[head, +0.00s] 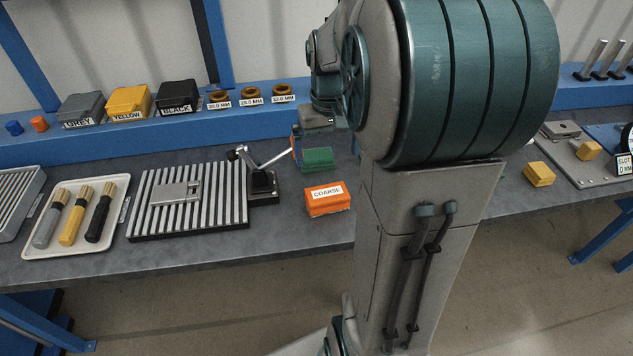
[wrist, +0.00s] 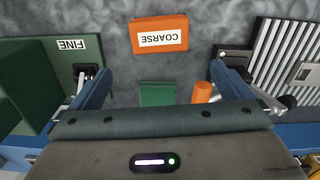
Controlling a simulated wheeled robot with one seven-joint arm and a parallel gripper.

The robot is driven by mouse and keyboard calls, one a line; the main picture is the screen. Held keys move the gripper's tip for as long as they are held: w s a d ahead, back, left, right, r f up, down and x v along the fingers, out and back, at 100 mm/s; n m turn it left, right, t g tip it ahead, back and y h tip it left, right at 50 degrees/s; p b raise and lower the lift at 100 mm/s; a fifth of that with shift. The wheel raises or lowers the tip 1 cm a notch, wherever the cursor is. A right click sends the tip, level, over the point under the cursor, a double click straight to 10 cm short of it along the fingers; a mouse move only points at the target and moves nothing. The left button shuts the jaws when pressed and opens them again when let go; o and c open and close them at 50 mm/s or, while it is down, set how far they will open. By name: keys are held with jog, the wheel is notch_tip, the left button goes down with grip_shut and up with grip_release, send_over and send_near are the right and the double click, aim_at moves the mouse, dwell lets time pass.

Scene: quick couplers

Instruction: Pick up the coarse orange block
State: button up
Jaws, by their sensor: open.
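The coarse orange block (head: 328,199) lies on the grey bench near its front edge, with a white "COARSE" label. In the wrist view the block (wrist: 160,35) is at the top centre, upside down, beyond the fingertips. My gripper (wrist: 160,76) is open and empty, its two fingers wide apart. In the head view my gripper (head: 324,146) is behind the orange block, around the green block's area, and my arm hides much of it.
A small green block (head: 317,159) sits behind the orange one. A lever clamp (head: 262,182) and slotted plate (head: 188,200) stand left of it. A green object marked "FINE" (wrist: 40,80) is at the wrist view's left. The orange lever handle (wrist: 201,93) is close to a finger.

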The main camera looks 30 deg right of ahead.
send_over(327, 192)
jog(key=f, duration=0.8)
jog(key=shift+w+d, duration=0.15)
jog(key=shift+w, duration=0.05)
jog(key=f, duration=0.4)
jog(key=shift+s+f, duration=0.3)
jog(key=shift+f, duration=0.55)
jog(key=c, duration=0.8)
